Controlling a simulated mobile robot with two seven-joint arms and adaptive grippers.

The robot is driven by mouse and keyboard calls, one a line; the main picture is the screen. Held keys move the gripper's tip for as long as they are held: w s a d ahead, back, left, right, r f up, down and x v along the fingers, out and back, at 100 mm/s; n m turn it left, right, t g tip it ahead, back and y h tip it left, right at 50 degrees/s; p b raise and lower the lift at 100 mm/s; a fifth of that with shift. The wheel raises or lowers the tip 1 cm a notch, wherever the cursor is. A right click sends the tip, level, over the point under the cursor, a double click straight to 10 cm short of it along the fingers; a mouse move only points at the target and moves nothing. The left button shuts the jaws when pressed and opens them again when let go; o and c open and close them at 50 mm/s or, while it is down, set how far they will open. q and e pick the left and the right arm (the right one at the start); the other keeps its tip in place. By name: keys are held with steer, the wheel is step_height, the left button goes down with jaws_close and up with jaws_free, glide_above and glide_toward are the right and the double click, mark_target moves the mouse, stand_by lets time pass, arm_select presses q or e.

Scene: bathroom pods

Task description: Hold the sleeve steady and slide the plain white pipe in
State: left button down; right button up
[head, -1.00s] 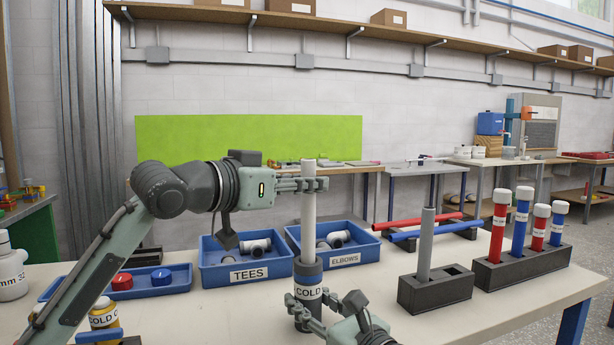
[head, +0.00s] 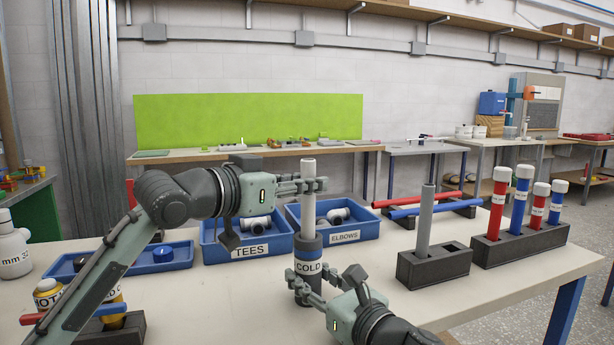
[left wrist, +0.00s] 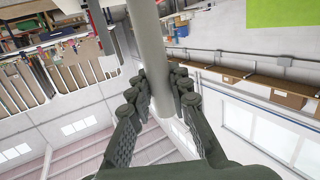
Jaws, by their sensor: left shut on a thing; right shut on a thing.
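The plain white pipe (head: 309,213) stands upright with its lower end inside the sleeve (head: 308,254), a dark grey cylinder with a blue band and a white COLD label. My left gripper (head: 312,186) is shut on the pipe near its top. The left wrist view also shows the pipe (left wrist: 147,38) between the fingers of my left gripper (left wrist: 161,95). My right gripper (head: 304,286) is shut on the sleeve low down, below the label. How deep the pipe sits inside the sleeve is hidden.
Blue bins marked TEES (head: 247,252) and ELBOWS (head: 347,236) stand behind the sleeve. A black block (head: 434,266) holding a grey pipe (head: 425,222) is to the right. Another black rack (head: 520,245) holds red and blue capped pipes. The white tabletop (head: 220,300) left of the sleeve is clear.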

arm_select(q)
steer(key=shift+f, duration=2.9)
steer(key=c, duration=1.3)
jaws_free()
glide_toward(303, 217)
steer(key=shift+s+a, duration=0.35)
steer(key=shift+a, duration=0.05)
steer(key=shift+r, duration=0.1)
